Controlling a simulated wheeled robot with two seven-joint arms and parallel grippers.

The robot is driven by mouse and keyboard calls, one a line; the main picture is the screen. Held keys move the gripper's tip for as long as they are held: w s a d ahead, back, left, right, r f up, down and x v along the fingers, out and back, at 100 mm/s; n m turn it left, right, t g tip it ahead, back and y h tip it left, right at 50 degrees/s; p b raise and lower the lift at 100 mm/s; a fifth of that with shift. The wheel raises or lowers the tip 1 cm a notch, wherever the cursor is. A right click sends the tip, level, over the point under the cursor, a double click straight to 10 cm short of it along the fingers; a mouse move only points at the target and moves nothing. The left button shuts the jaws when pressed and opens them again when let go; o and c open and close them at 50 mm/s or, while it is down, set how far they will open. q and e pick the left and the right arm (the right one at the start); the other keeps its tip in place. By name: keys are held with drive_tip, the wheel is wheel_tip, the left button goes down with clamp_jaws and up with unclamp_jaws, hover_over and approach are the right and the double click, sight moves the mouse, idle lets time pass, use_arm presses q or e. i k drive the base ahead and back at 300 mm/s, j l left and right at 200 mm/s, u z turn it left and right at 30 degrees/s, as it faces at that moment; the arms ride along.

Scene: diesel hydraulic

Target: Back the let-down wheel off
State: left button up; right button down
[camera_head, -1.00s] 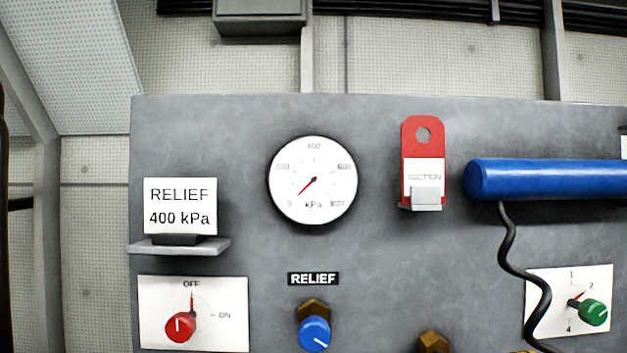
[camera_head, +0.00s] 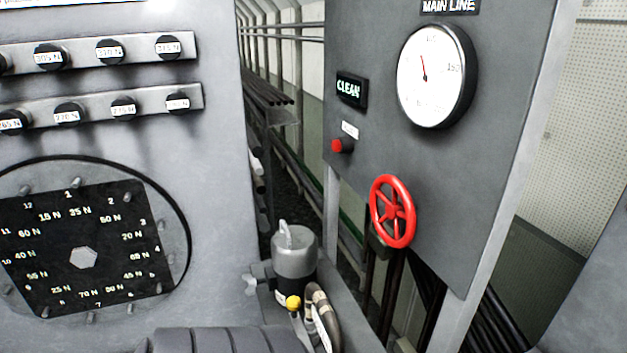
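A red spoked handwheel (camera_head: 393,211) is mounted low on a grey panel (camera_head: 480,190) in the head view, right of the middle. It carries no readable label, so I cannot tell for sure that it is the let-down wheel. Above it is a round white gauge (camera_head: 437,76) under a MAIN LINE label (camera_head: 449,6), with its red needle pointing up and slightly left. Neither of my grippers is in view.
A small red button (camera_head: 342,146) and a CLEAN sign (camera_head: 352,90) are left of the gauge. A grey-capped canister (camera_head: 294,255) with a hose and yellow knob (camera_head: 293,303) stands low in the middle. A left panel (camera_head: 215,200) carries a bolt-pattern plate (camera_head: 85,248) and numbered knobs.

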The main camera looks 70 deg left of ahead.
sight(394, 210)
drive_tip(key=u, duration=0.4)
drive_tip(key=k+j+u, duration=0.1)
drive_tip(key=u, duration=0.3)
drive_tip(key=j+u, duration=0.15)
drive_tip(key=u, duration=0.2)
drive_tip(key=j+u, duration=0.1)
drive_tip(key=u, duration=0.3)
